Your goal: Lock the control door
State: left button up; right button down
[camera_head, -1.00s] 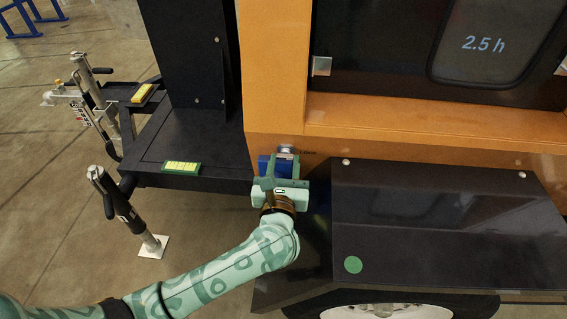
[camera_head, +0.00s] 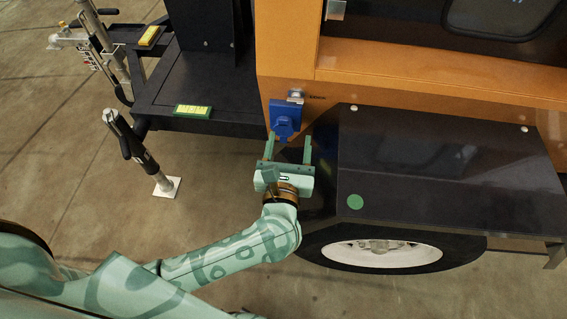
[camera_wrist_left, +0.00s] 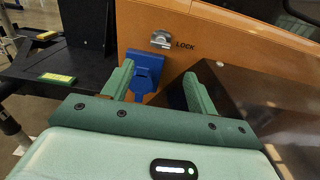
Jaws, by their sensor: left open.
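The orange light-tower cabinet (camera_head: 420,86) fills the upper right of the head view. A small silver latch (camera_head: 296,95) sits on its lower left corner; in the left wrist view the latch (camera_wrist_left: 162,39) has the word LOCK beside it. A blue socket with a cover (camera_head: 285,118) is just below the latch, and it also shows in the left wrist view (camera_wrist_left: 146,72). My left gripper (camera_head: 289,142) is open and empty, its fingers pointing at the panel, just below the blue socket and apart from the latch. My right gripper is not in view.
A black fender (camera_head: 430,165) over a wheel (camera_head: 382,254) lies right of my left gripper. A black platform (camera_head: 160,105) with yellow-green labels and a jack stand (camera_head: 137,150) are at left.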

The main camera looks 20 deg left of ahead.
pick_arm(q)
jog(key=p+v, duration=0.1)
jog(key=v, duration=0.5)
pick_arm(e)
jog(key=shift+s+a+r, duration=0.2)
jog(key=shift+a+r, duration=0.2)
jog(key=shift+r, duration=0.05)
